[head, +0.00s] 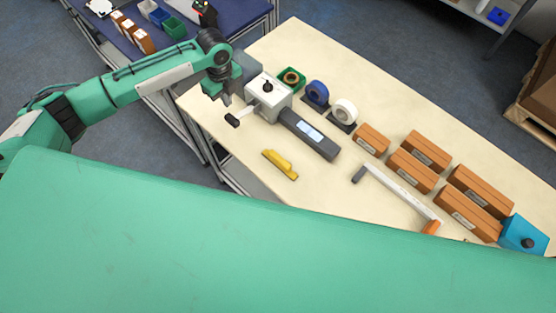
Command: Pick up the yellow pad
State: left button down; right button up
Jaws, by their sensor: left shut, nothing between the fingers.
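The yellow pad (281,164), a small yellow block with a raised top, lies on the pale table (316,186) near its front-left edge. My left gripper (227,99) is above the table's left corner, pointing down, shut and empty. It is up and to the left of the yellow pad, clearly apart from it. My right gripper is not in view. A large green part of my own body hides the bottom of the picture.
A grey device with a crank (268,95) and a dark scanner-like bar (310,134) stand behind the pad. Tape rolls (344,110), several brown boxes (425,150), a white-and-grey handle bar (395,192) and a teal box (524,235) lie to the right. The table around the pad is clear.

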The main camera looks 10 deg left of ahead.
pick_arm(q)
jog(key=c, duration=2)
grip_release()
jog(key=o, duration=0.4)
jog(key=shift+d+f+b, duration=0.1)
jog(key=shift+d+b, duration=0.15)
jog(key=shift+b, duration=0.05)
jog(key=o, duration=0.4)
jog(key=shift+h, duration=0.3)
jog(key=d+b, duration=0.3)
jog(key=s+d+f+b, duration=0.1)
jog(key=d+b, duration=0.3)
jog(key=s+d+b, duration=0.1)
jog(key=d+b, duration=0.2)
jog(key=shift+d+f, duration=0.15)
jog(key=shift+d, duration=0.05)
jog(key=shift+o, duration=0.2)
jog(key=b, duration=0.9)
send_over(280, 159)
jog(key=f, duration=0.6)
jog(key=f+p, duration=0.1)
jog(key=f, duration=0.2)
jog(key=shift+w+a+f, duration=0.15)
jog(key=shift+a, duration=0.1)
jog(key=f+p, duration=0.1)
jog(key=f, duration=0.3)
jog(key=shift+d+p, duration=0.2)
jog(key=shift+p, duration=0.2)
jog(key=shift+f, duration=0.65)
